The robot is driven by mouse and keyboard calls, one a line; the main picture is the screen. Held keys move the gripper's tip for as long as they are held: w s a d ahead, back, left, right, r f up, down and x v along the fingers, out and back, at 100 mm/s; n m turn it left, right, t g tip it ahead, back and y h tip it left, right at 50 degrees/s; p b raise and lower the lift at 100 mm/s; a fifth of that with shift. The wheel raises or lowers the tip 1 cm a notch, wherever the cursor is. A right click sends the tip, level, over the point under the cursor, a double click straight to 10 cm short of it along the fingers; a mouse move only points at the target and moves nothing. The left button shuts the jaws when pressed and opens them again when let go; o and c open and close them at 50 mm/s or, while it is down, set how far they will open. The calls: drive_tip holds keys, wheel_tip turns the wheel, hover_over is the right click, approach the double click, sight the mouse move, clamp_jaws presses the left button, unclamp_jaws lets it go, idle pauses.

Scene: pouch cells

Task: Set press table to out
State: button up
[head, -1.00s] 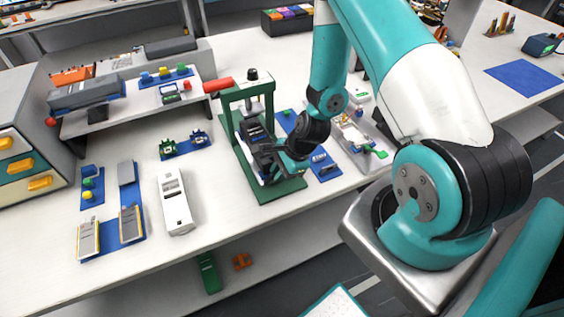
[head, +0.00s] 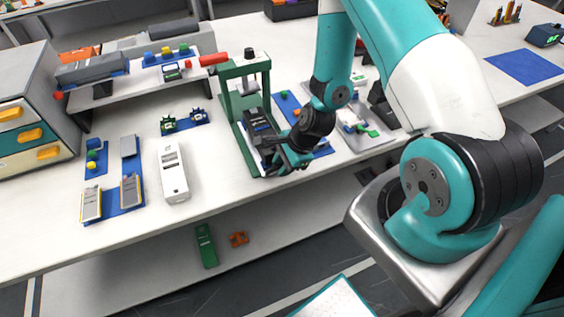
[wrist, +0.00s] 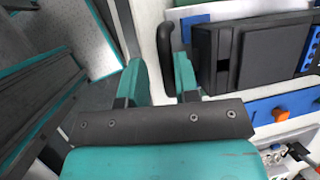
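The press (head: 236,124) is a green frame with a dark knob on top, standing at the middle of the bench's front edge. Its black press table (head: 261,122) sits low in the frame and extends toward the front edge. In the wrist view the black table block (wrist: 277,52) is at upper right, with a dark bar handle (wrist: 163,42) on its near side. My gripper (head: 287,163) is at the front of the press. Its teal fingers (wrist: 160,70) are apart, with the handle by the fingertips. Whether they touch it is unclear.
A white device (head: 173,172) and blue mats with cells (head: 127,190) lie left of the press. A blue mat with small parts (head: 293,108) and a clear tray (head: 366,132) are close on its right. Open floor lies in front of the bench.

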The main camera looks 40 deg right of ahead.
idle(0.3)
drive_tip(key=shift+d+r, duration=0.1)
drive_tip(key=shift+r, duration=0.2)
drive_tip(key=b+v, duration=0.1)
drive_tip(key=v, duration=1.5)
drive_tip(key=shift+s+d+r, duration=0.15)
drive_tip(key=shift+d+r, duration=0.05)
drive_tip(key=shift+r, duration=0.1)
